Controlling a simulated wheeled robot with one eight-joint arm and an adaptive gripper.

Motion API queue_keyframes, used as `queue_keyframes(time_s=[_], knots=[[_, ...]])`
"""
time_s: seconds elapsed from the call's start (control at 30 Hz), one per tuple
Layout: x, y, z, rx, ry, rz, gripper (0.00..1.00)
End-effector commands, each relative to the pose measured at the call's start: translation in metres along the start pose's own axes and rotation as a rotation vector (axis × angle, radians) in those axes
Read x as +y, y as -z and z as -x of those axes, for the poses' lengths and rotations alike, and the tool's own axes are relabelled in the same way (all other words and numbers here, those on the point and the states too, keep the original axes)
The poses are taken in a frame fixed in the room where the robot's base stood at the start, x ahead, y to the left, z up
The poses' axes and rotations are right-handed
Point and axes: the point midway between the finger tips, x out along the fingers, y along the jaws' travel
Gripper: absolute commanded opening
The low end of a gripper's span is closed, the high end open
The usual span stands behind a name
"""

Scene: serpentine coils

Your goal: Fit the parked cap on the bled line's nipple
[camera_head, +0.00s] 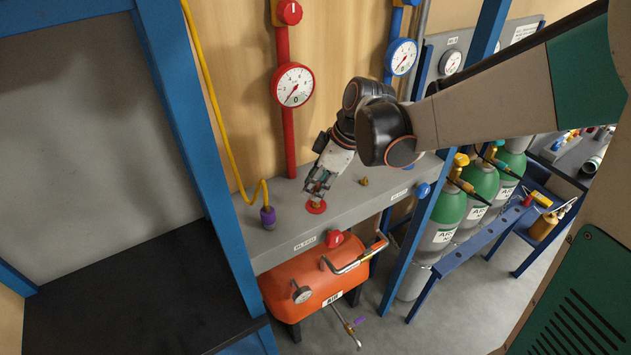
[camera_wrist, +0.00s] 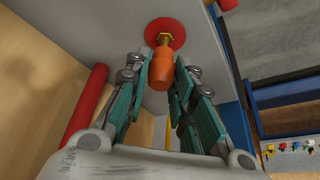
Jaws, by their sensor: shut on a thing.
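My gripper (camera_wrist: 165,68) is shut on an orange cap (camera_wrist: 161,69), with a teal finger on each side. The cap is in line with a brass nipple (camera_wrist: 165,40) on a red disc (camera_wrist: 166,31) on the grey ledge. Cap and nipple look end to end in the wrist view; I cannot tell how far one sits over the other. In the head view my gripper (camera_head: 318,188) is right above the red disc (camera_head: 316,207), below the red pipe and gauge (camera_head: 293,85), and hides the cap. A second brass nipple (camera_head: 364,181) stands bare to the right.
A yellow hose ends in a purple fitting (camera_head: 268,217) left on the ledge (camera_head: 285,232). A red knob (camera_head: 334,238) is on the ledge front, a blue knob (camera_head: 423,190) farther right. An orange tank (camera_head: 315,280) is below. A blue post (camera_head: 185,115) stands left.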

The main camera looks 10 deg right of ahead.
Motion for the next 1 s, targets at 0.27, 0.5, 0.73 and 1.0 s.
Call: queue_keyframes(time_s=[0.27,0.5,0.73,1.0], knots=[[0.000,-0.004,-0.010,0.000,0.000,0.000,0.04],[0.000,-0.006,-0.015,0.000,0.000,0.000,0.04],[0.000,-0.006,-0.015,0.000,0.000,0.000,0.04],[0.000,-0.007,-0.018,0.000,0.000,0.000,0.04]])
